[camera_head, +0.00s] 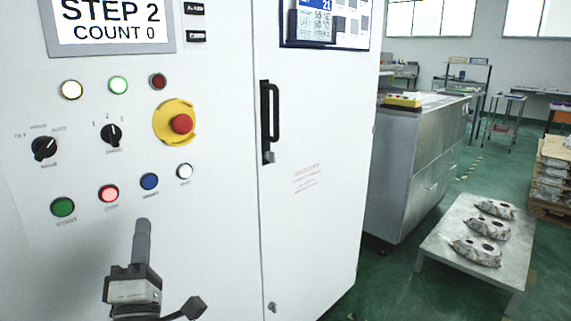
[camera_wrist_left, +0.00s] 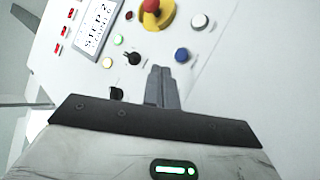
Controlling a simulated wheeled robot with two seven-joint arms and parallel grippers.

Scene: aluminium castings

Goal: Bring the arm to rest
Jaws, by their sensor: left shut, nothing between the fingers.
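My left gripper (camera_head: 143,226) is at the bottom of the head view, in front of the lower part of a white control cabinet (camera_head: 225,190). Its fingers are shut together with nothing between them and point up, just below the row of push buttons. In the left wrist view, the shut fingers (camera_wrist_left: 162,72) stand in front of the panel, close to the blue button (camera_wrist_left: 182,55) and a black rotary switch (camera_wrist_left: 132,58). I cannot tell whether they touch the panel. My right gripper is in neither view.
The panel carries a red emergency stop (camera_head: 182,124), lamps, buttons and a screen (camera_head: 110,22) reading "STEP 2 COUNT 0". The cabinet door has a black handle (camera_head: 269,115). To the right, a low table (camera_head: 445,243) bears three castings (camera_head: 477,250). Green floor (camera_head: 385,290) shows beside it.

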